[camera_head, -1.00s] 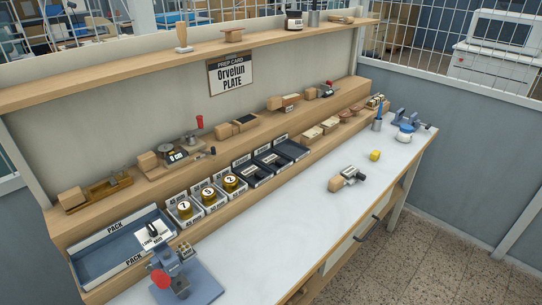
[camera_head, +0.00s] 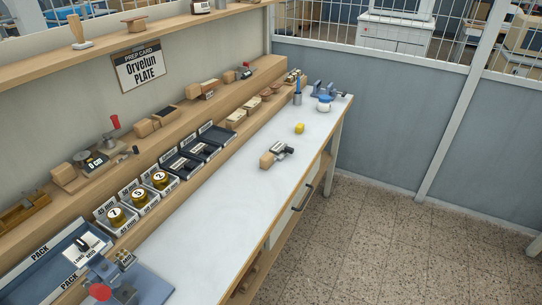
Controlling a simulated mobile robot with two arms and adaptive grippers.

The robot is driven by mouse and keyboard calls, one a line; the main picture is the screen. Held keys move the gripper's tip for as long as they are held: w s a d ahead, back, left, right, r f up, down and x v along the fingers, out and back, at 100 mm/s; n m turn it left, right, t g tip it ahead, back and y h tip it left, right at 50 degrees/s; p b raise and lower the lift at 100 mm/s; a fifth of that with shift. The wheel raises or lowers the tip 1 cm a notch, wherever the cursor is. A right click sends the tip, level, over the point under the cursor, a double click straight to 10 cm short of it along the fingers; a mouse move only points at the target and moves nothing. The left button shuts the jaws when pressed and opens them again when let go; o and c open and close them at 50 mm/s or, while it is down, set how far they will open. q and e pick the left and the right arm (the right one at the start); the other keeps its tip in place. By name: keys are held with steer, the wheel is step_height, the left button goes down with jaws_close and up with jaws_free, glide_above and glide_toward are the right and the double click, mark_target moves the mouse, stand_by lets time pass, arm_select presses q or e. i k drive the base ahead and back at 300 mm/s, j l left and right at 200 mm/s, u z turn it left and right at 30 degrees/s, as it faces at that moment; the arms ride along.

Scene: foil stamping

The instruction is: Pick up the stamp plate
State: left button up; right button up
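I cannot tell for sure which thing is the stamp plate. A prep card (camera_head: 139,69) on the back wall reads "Orvelun PLATE". A wooden-handled tool with a grey and black metal head (camera_head: 281,153) lies on the white bench top (camera_head: 215,215). Dark labelled trays (camera_head: 212,134) stand along the bench's back edge, with small dark pieces in some of them. Neither of my grippers is in view.
A blue-grey press with a red knob (camera_head: 101,291) stands at the near left beside the PACK tray (camera_head: 28,282). Gold numbered rolls (camera_head: 160,179) sit in bins. A yellow block (camera_head: 299,128), a white jar (camera_head: 324,104) and a blue vise (camera_head: 321,90) are toward the far end. The bench's front middle is clear.

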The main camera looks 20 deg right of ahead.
mark_target(277, 148)
steer(key=l+u, duration=0.1)
steer(key=u, duration=0.25)
steer(key=i+l+u, duration=0.1)
steer(key=u, duration=0.25)
steer(key=l+u, duration=0.4)
steer(key=l, duration=0.8)
steer(key=l+u, duration=0.35)
steer(key=l, duration=1.4)
steer(key=k+l, duration=0.15)
steer(key=l, duration=1.05)
steer(key=k, duration=0.45)
steer(key=i, duration=0.4)
steer(key=u, duration=0.05)
